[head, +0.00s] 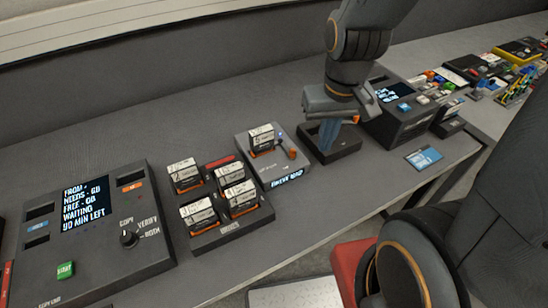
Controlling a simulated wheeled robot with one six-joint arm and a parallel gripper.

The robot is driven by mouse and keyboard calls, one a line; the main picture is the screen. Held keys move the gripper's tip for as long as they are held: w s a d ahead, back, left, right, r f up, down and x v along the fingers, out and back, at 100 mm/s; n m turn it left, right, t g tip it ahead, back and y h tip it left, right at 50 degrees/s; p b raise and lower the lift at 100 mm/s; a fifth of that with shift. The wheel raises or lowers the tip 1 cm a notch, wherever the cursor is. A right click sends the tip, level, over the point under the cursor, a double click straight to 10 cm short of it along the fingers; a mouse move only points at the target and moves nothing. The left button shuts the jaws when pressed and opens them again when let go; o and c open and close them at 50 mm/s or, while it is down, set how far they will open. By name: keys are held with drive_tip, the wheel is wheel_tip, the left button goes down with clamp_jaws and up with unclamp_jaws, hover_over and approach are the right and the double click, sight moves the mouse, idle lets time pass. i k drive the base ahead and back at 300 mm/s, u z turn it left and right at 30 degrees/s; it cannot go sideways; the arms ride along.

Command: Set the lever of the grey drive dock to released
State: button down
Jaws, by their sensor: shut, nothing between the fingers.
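The grey drive dock (295,171) is a light grey box near the middle of the bench, with a small lit display on its front. A drive (261,137) with a white label sits upright in its top. A lever with an orange end (291,153) is at the dock's right side; its exact setting is too small to tell. My gripper (328,140) is shut and empty, pointing down over a black tray right of the dock and apart from the lever. The fingertips are hard to make out there.
The black tray (346,147) is beside the dock. Left of the dock, a black rack (232,232) holds several labelled drives. A large dark console (150,255) stands far left, and another device (400,125) stands right. The bench in front is mostly clear.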

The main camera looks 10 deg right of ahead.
sight(291, 153)
drive_tip(key=z, duration=0.9)
drive_tip(key=k, duration=0.35)
drive_tip(key=u, duration=1)
